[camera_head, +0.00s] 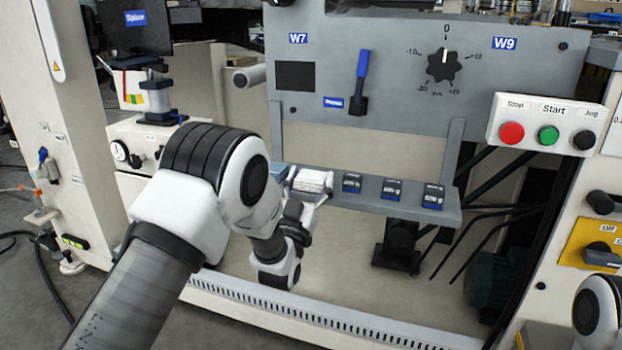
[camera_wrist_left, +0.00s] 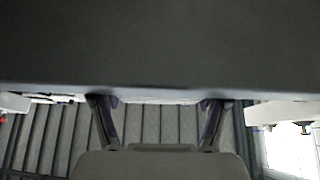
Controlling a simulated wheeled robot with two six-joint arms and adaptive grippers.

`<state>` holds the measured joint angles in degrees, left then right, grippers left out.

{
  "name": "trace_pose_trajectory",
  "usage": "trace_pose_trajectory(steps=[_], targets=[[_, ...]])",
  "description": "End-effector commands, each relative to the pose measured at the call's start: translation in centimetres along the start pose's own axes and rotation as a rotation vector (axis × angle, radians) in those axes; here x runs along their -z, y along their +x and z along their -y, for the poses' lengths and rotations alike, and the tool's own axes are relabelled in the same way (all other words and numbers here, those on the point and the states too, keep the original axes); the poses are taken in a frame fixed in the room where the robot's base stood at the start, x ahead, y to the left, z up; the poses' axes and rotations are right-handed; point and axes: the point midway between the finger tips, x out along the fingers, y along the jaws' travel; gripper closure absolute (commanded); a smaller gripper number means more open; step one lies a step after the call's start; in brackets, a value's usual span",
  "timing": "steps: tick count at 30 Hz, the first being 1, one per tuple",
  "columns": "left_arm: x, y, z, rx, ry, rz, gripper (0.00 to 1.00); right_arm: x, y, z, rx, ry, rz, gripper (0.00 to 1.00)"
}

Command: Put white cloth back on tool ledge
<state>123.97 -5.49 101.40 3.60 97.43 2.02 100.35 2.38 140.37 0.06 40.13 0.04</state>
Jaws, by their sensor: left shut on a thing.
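The white cloth (camera_head: 313,180) is a small folded white bundle at the left end of the grey tool ledge (camera_head: 463,214). My left gripper (camera_head: 311,190) is shut on the cloth, with a finger at each side of it. In the left wrist view the two fingers (camera_wrist_left: 159,112) reach up to a broad dark surface that hides most of the cloth; a thin pale strip (camera_wrist_left: 160,99) shows between them. I cannot tell whether the cloth rests on the ledge or is just above it. My right gripper is not in view.
Several dark blocks with blue labels, one of them at the middle (camera_head: 391,190), stand on the ledge right of the cloth. The grey panel (camera_head: 410,85) rises behind, with a blue-handled lever (camera_head: 361,80) and a black knob (camera_head: 444,66). A push-button box (camera_head: 548,123) is at right.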

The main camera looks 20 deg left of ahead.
Motion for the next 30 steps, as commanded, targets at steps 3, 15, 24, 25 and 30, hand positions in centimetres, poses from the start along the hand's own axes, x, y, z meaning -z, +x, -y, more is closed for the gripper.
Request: trace_pose_trajectory(steps=[3,15,24,25,30], targets=[[-0.1,-0.1,0.0,0.0,0.0,0.004,0.01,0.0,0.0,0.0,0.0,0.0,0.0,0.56],[0.8,0.4,0.0,0.0,0.0,0.003,0.01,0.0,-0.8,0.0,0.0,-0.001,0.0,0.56],[1.1,-6.0,0.0,0.0,0.001,0.012,0.01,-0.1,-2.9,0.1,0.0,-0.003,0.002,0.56],[0.9,-7.1,0.0,0.0,0.001,0.011,0.01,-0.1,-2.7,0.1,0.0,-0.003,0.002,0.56],[0.0,-10.3,0.0,-0.001,0.0,0.001,0.01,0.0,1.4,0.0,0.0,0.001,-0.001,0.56]])
